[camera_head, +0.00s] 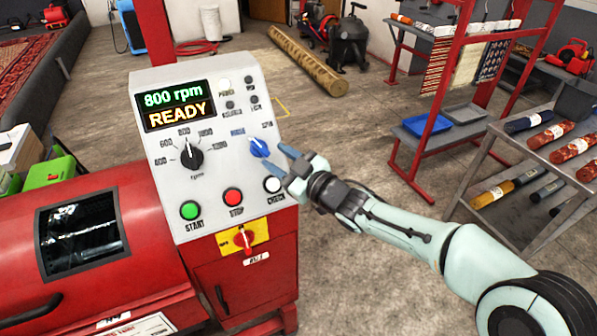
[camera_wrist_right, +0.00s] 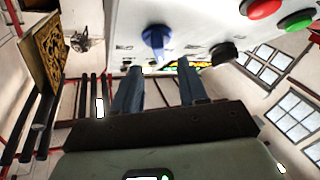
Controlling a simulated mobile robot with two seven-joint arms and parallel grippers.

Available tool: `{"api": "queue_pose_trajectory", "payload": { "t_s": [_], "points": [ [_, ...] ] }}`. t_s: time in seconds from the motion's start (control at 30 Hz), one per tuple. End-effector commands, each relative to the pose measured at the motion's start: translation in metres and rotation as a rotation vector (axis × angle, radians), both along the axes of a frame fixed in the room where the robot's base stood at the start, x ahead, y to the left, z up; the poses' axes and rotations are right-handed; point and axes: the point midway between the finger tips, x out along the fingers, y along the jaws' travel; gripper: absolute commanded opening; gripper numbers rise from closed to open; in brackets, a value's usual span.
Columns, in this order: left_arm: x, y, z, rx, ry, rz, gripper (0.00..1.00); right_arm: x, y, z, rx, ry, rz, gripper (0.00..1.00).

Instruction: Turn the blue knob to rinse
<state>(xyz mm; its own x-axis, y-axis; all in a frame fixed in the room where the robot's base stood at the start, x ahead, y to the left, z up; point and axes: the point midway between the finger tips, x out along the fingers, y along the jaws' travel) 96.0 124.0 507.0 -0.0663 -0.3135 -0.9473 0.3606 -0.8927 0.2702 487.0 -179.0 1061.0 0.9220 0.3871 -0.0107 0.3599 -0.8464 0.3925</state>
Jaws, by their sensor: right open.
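The blue knob (camera_head: 259,147) is on the sloped grey control panel (camera_head: 216,210), at its right side. The label at its upper left seems to read RINSE and the one at its upper right SPIN. Its grip bar looks slanted from upper left to lower right, towards the RINSE side. My right gripper (camera_head: 283,164) is open and empty, just right of the knob and apart from it. In the right wrist view the knob (camera_wrist_right: 156,40) lies beyond the gap between the two fingertips (camera_wrist_right: 158,68). My left gripper is not in view.
Left of the knob is a black rpm dial (camera_head: 190,157). Below are a green START button (camera_head: 190,210), a red STOP button (camera_head: 233,196) and a white button (camera_head: 272,184). The display (camera_head: 175,105) reads 800 rpm READY. A rug-roll rack (camera_head: 545,150) stands right.

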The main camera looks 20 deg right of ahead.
Motion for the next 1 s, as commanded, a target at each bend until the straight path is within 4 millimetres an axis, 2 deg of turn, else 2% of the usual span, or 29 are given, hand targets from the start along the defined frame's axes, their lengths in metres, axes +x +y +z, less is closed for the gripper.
{"api": "queue_pose_trajectory", "payload": {
  "t_s": [0.03,0.2,0.4,1.0],
  "points": [
    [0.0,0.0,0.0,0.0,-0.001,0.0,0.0,-0.012,-0.006,0.001,0.0,0.0,-0.003,0.43],
    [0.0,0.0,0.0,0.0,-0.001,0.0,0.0,-0.041,-0.018,0.0,0.0,0.001,-0.003,0.43],
    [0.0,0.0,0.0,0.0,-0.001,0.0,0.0,-0.059,-0.026,0.0,-0.001,0.003,-0.003,0.43],
    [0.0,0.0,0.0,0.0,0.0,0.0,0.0,-0.061,-0.027,-0.001,-0.001,0.004,-0.002,0.43]
  ]
}}
